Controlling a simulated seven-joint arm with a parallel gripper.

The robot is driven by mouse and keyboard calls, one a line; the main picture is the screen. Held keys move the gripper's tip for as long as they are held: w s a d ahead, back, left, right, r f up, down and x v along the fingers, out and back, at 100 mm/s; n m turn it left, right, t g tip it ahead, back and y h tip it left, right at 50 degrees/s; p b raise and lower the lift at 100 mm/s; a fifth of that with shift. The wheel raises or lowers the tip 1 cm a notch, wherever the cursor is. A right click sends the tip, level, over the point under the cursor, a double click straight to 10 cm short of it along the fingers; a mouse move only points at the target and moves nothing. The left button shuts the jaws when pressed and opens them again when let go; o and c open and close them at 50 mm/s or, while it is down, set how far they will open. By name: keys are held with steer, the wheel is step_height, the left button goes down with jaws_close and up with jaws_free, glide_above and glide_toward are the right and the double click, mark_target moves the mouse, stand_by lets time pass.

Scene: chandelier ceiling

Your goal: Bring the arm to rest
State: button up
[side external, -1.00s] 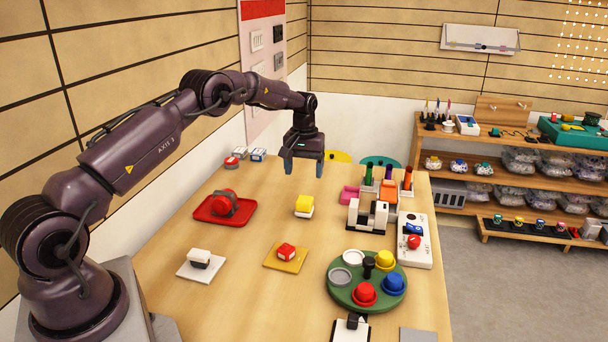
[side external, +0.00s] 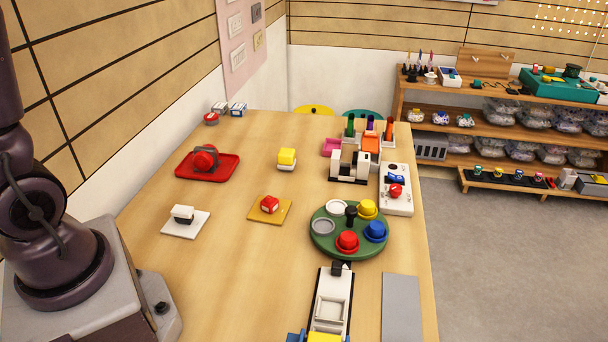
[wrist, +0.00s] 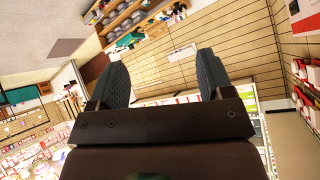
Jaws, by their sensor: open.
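My gripper (wrist: 163,80) shows in the wrist view with its two blue-grey fingers wide apart and nothing between them. Beyond the fingers are the slatted wall and, at the top, shelves, so it points away from the table top. In the side view my gripper is out of the picture. Only my base and the lower, upright part of my arm show at the left edge there. The wooden table (side external: 235,265) stands in front of my base, and no part of my arm shows over it.
On the table are a red tray (side external: 230,174), a white pad (side external: 171,226), a yellow pad (side external: 283,217), a yellow-and-white block (side external: 286,160), a green round tray (side external: 330,246) and a white switch box (side external: 405,205). A wooden shelf (side external: 440,100) stands at the back right.

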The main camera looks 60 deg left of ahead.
steer(key=s+d+r+m+t+y, duration=0.1)
steer(key=s+d+r+m+t, duration=0.15)
steer(key=s+d+r, duration=0.35)
steer(key=s+d+r+m+t, duration=0.2)
steer(key=s+d+r+t, duration=0.15)
steer(key=s, duration=0.45)
steer(key=s+d+f+g+h, duration=0.1)
steer(key=s+f+g, duration=0.1)
steer(key=f, duration=0.5)
steer(key=s+d+f+n+g+h, duration=0.1)
steer(key=s+d+f+g+h, duration=0.1)
steer(key=f, duration=0.5)
steer(key=s+d+f+g+h, duration=0.1)
steer(key=s+f+g+h, duration=0.1)
steer(key=s+f+g, duration=0.2)
step_height(320, 180, down, 4)
steer(key=shift+s+d+r, duration=0.15)
steer(key=shift+s+d, duration=0.05)
steer(key=shift+s, duration=0.65)
steer(key=shift+n, duration=0.25)
